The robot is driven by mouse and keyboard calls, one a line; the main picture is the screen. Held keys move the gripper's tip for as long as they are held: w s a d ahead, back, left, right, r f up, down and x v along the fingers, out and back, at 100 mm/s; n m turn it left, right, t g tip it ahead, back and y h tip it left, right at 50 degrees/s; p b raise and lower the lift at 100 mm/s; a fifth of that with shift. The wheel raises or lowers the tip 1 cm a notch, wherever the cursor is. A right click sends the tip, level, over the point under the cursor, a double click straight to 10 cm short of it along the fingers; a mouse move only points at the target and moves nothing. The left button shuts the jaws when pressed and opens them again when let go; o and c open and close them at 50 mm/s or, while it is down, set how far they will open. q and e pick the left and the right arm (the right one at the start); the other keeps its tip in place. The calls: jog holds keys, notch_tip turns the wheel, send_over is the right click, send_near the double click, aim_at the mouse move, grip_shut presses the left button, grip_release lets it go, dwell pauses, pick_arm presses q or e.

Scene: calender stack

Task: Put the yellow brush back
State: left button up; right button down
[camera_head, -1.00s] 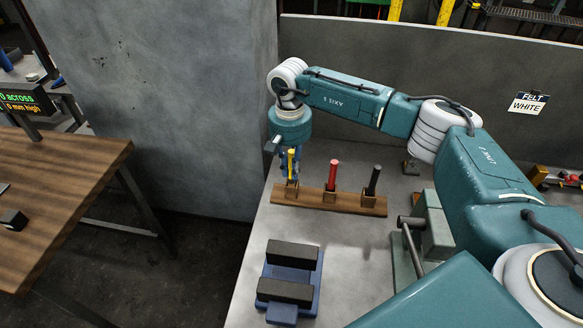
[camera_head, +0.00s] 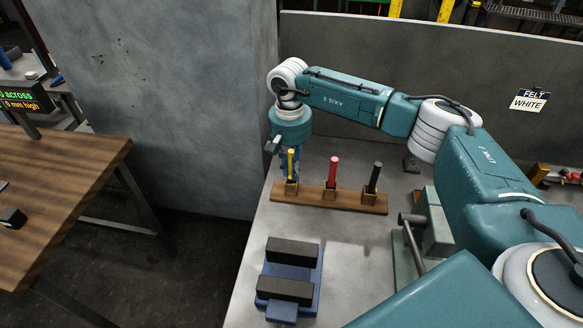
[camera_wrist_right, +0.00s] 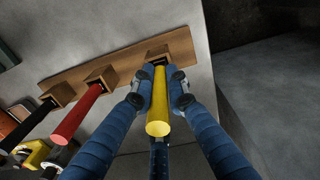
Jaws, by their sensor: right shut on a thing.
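The yellow brush (camera_head: 291,164) stands upright at the left holder of the wooden rack (camera_head: 311,196). My right gripper (camera_head: 290,170) is around it from above and behind. In the right wrist view the blue fingers of my right gripper (camera_wrist_right: 165,88) are shut on the yellow brush (camera_wrist_right: 160,105), one on each side. My left gripper is not in view.
A red-handled brush (camera_head: 333,172) and a black-handled brush (camera_head: 374,179) stand in the other holders of the rack. A blue fixture with black pads (camera_head: 291,270) lies in front. Grey walls stand left and behind. Bare grey bench top (camera_head: 350,240) lies between.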

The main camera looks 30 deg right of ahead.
jog(key=shift+f+b, duration=0.4)
jog(key=shift+b, duration=0.05)
dwell(0.3)
jog(key=c, duration=1.6)
grip_release()
jog(key=shift+c, duration=0.2)
notch_tip(320, 180, up, 12)
jog(key=shift+a+r, duration=0.1)
jog(key=shift+a, duration=0.05)
